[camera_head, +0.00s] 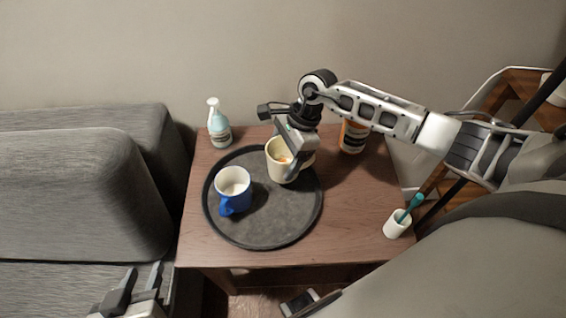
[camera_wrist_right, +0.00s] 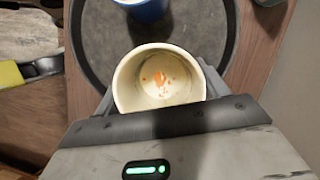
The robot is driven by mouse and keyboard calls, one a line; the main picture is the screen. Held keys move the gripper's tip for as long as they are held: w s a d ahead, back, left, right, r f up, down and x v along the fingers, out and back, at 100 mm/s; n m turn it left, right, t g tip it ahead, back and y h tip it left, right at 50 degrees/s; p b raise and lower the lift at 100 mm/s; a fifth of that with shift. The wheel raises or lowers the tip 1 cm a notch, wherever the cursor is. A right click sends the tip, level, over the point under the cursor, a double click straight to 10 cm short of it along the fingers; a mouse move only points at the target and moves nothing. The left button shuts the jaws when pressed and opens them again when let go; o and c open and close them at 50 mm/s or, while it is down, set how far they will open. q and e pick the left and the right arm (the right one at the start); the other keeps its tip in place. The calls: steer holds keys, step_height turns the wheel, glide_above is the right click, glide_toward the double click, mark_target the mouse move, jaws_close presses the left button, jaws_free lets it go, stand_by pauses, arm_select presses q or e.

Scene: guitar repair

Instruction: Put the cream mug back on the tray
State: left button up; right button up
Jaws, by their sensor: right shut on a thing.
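The cream mug (camera_head: 279,160) is at the upper right part of the dark round tray (camera_head: 262,231) in the head view. My right gripper (camera_head: 291,165) is shut on the mug. In the right wrist view the mug (camera_wrist_right: 160,80) is between the fingers, its opening facing the camera, with orange-brown marks inside. I cannot tell whether its base touches the tray. A white and blue mug (camera_head: 233,190) stands on the tray to its left. My left gripper (camera_head: 140,284) is low at the left, over the sofa side, with its two fingers apart and nothing between them.
A pump bottle (camera_head: 219,127) stands at the table's back left. A white cup (camera_head: 397,223) holding a teal item is at the table's right edge. The tray's front part is bare.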

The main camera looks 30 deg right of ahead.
steer(key=shift+w+d+f, duration=0.1)
steer(key=shift+w+f, duration=0.1)
steer(key=shift+w, duration=0.05)
steer(key=shift+w+d+f, duration=0.1)
steer(key=shift+w+f, duration=0.05)
steer(key=shift+f, duration=1.6)
steer(key=shift+f, duration=0.15)
steer(key=o, duration=1.4)
